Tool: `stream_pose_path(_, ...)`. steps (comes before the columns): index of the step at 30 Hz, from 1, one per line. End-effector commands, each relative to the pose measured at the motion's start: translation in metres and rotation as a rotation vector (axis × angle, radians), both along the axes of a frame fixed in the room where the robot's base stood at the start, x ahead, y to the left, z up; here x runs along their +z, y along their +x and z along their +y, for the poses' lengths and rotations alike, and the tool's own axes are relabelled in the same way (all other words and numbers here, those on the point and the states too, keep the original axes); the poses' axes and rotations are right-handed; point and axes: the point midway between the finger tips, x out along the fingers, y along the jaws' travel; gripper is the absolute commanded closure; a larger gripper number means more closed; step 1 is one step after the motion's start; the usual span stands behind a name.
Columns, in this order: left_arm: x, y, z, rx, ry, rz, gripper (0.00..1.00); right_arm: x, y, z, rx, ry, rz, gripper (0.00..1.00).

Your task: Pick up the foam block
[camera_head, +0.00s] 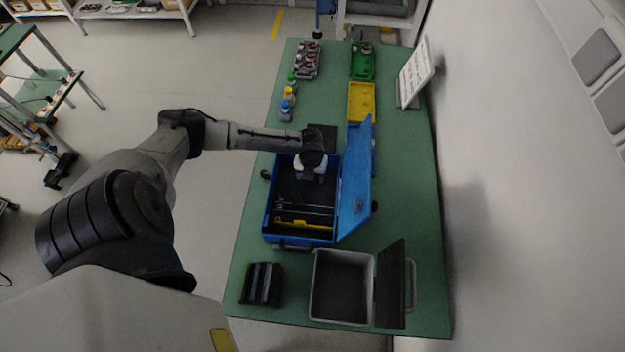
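My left arm comes in from the left over the green table, and its gripper (311,170) points down into the far part of the open blue box (267,218). The fingertips are too small and dark to make out, so I cannot tell whether they are open or hold anything. A black slotted block (262,284) stands at the table's front left, apart from the gripper. It may be the foam block, but I cannot tell for sure. My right gripper is not in view.
The blue box's lid (355,185) stands up on its right. Inside lie thin rods and a yellow tool (305,224). An open grey case (316,305) is at the front. Small bottles (287,105), a yellow tray (361,102) and a sign (417,72) are farther back.

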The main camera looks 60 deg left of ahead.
Motion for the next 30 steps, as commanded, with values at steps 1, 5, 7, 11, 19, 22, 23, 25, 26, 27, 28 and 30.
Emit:
stream_pose_path(1, -0.003, 0.0, 0.0, 0.001, -0.001, 0.001, 0.36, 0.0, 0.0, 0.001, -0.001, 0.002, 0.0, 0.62)
stream_pose_path(5, -0.007, 0.0, -0.001, 0.001, -0.001, 0.0, 0.36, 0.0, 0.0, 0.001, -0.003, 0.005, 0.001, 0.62)
stream_pose_path(7, -0.014, 0.0, -0.001, 0.003, -0.002, 0.001, 0.36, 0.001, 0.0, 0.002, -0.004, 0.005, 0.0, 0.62)
stream_pose_path(11, -0.031, 0.001, -0.001, 0.003, -0.002, 0.001, 0.36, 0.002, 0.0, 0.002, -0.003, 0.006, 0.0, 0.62)
stream_pose_path(19, -0.056, 0.001, -0.001, 0.001, 0.0, 0.0, 0.36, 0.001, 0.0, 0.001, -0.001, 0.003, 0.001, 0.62)
stream_pose_path(22, -0.058, 0.001, -0.001, 0.0, 0.001, 0.001, 0.36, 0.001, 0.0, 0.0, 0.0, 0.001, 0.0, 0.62)
stream_pose_path(23, -0.058, 0.001, -0.001, 0.0, 0.001, 0.001, 0.36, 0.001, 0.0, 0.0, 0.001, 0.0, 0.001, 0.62)
stream_pose_path(25, -0.058, 0.001, -0.001, 0.0, 0.001, 0.001, 0.36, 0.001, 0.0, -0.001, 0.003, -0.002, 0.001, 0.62)
stream_pose_path(26, -0.058, 0.001, -0.001, 0.0, 0.001, 0.001, 0.36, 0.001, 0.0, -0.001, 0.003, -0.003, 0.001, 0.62)
stream_pose_path(27, -0.058, 0.001, -0.001, 0.0, 0.0, 0.0, 0.36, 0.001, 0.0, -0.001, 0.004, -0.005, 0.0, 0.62)
stream_pose_path(28, -0.057, 0.001, -0.001, 0.0, 0.0, 0.0, 0.38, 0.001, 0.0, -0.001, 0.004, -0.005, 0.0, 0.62)
stream_pose_path(30, -0.057, 0.001, -0.001, 0.0, 0.0, 0.0, 0.45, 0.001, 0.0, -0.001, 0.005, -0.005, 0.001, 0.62)
